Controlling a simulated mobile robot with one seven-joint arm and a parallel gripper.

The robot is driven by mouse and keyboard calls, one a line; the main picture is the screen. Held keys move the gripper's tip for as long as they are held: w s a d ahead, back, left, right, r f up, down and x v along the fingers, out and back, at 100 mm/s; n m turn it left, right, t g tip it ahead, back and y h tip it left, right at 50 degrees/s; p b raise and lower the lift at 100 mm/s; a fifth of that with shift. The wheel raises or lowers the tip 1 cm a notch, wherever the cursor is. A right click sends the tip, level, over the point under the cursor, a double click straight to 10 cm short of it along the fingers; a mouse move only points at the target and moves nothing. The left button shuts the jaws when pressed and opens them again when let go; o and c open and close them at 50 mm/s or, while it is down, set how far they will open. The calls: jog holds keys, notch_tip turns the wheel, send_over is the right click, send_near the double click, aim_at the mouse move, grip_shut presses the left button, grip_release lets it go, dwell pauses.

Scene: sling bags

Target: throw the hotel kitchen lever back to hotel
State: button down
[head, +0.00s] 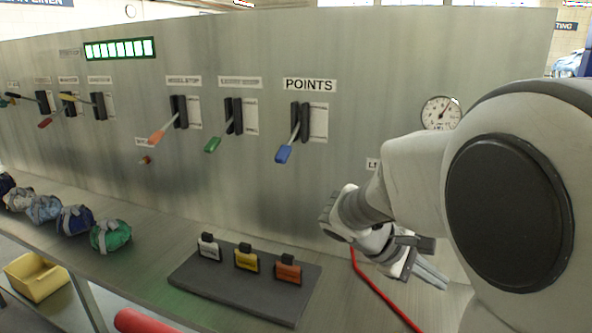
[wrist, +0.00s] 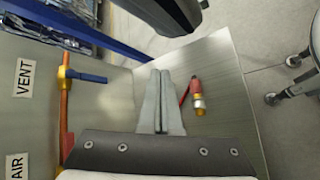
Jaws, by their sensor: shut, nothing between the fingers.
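A row of levers stands on the grey metal panel in the head view. A blue-handled lever (head: 285,151) hangs down under the sign POINTS. Left of it are a green-handled lever (head: 213,144) and an orange-handled lever (head: 158,136). Smaller levers with red (head: 46,122) and yellow (head: 69,97) handles sit at far left. Their labels are too blurred to tell which is the hotel kitchen lever. My gripper (head: 432,275) is low at the right, well apart from all these levers. In the wrist view my gripper (wrist: 160,74) is shut and empty.
A dark mat (head: 215,297) with tagged blocks lies on the bench below the levers. Several bundled bags (head: 111,236) lie at left. A red hose (head: 372,285) runs near my gripper. The wrist view shows a blue valve handle (wrist: 91,78) and a red-and-brass fitting (wrist: 197,97).

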jog(key=w+a+r+n+t+h+p, duration=0.1)
jog(key=w+a+n+t+h, duration=0.4)
jog(key=w, duration=0.3)
jog(key=w+a+r+n+t+h, duration=0.1)
jog(key=w+a+n+t+h, duration=0.1)
jog(key=w+a+n+t, duration=0.45)
jog(key=w+a+f+n+t+y, duration=0.1)
jog(key=w+a+n+t+y, duration=0.1)
jog(key=a, duration=0.4)
jog(key=w+a+f+n+t+y, duration=0.1)
jog(key=w+a+n+t+y, duration=0.1)
jog(key=a+n+t, duration=0.3)
jog(key=w+a+f+n+t+y, duration=0.1)
jog(key=a+n+t+y, duration=0.3)
jog(key=a, duration=0.5)
jog(key=shift+w+n+t+y+p, duration=0.35)
jog(key=shift+w+n, duration=0.2)
jog(key=shift+w, duration=0.2)
jog(key=w+d+r+p, duration=0.2)
jog(key=w+r, duration=0.3)
jog(key=r, duration=0.5)
jog(key=shift+w, duration=0.35)
